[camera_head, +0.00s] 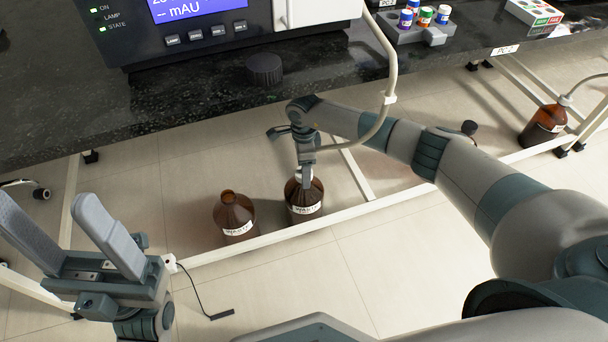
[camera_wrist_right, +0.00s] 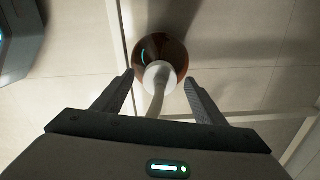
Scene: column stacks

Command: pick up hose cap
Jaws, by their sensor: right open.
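The white hose cap (camera_wrist_right: 160,76) sits on a brown bottle (camera_wrist_right: 147,47) on the floor, its pale hose running down between my fingers in the right wrist view. In the head view, the capped bottle (camera_head: 304,200) is under my right gripper (camera_head: 307,182), which hides most of the cap. My right gripper also shows in the right wrist view (camera_wrist_right: 160,80), open, with one fingertip on each side of the cap and a visible gap to each. My left gripper (camera_head: 47,202) is open and empty at the far left.
An open brown bottle (camera_head: 234,218) stands just left of the capped one. A white frame rail (camera_head: 260,243) runs along the front of both. The dark bench (camera_head: 150,112) overhangs behind, with a black cap (camera_head: 264,68) on it. Another hosed bottle (camera_head: 541,130) stands far right.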

